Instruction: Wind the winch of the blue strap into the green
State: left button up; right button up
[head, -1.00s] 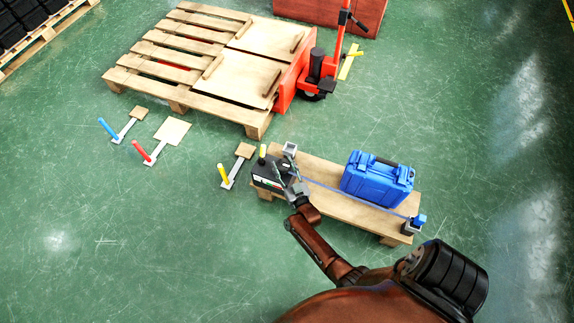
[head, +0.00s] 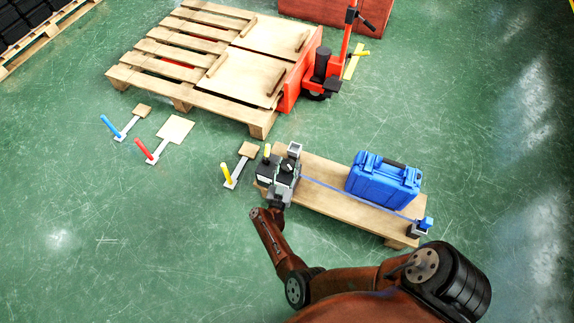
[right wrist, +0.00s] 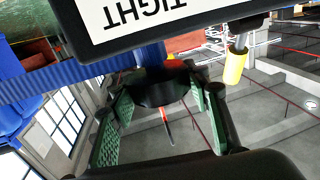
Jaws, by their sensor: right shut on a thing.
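The winch (head: 267,168) is a dark box with a yellow-tipped handle at the left end of a wooden plank; its indicator face is hidden. My right gripper (head: 285,180) is at the winch, its green-padded fingers on either side of a dark round knob (right wrist: 158,88), shut on it. The yellow grip (right wrist: 235,65) is outside the fingers. A white label (right wrist: 150,18) reading TIGHT shows upside down. The blue strap (head: 335,190) runs from the winch past the blue case (head: 383,182) to a post (head: 420,228) at the right end. My left gripper is not in view.
Red (head: 144,150), blue (head: 109,126) and yellow-handled (head: 228,174) tools lie on the green floor at left. A pallet (head: 190,55) and a red pallet jack (head: 325,70) stand behind. The floor at right is clear.

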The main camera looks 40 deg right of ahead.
jog(key=shift+w+a, duration=0.1)
dwell(0.3)
jog(key=o, duration=1.2)
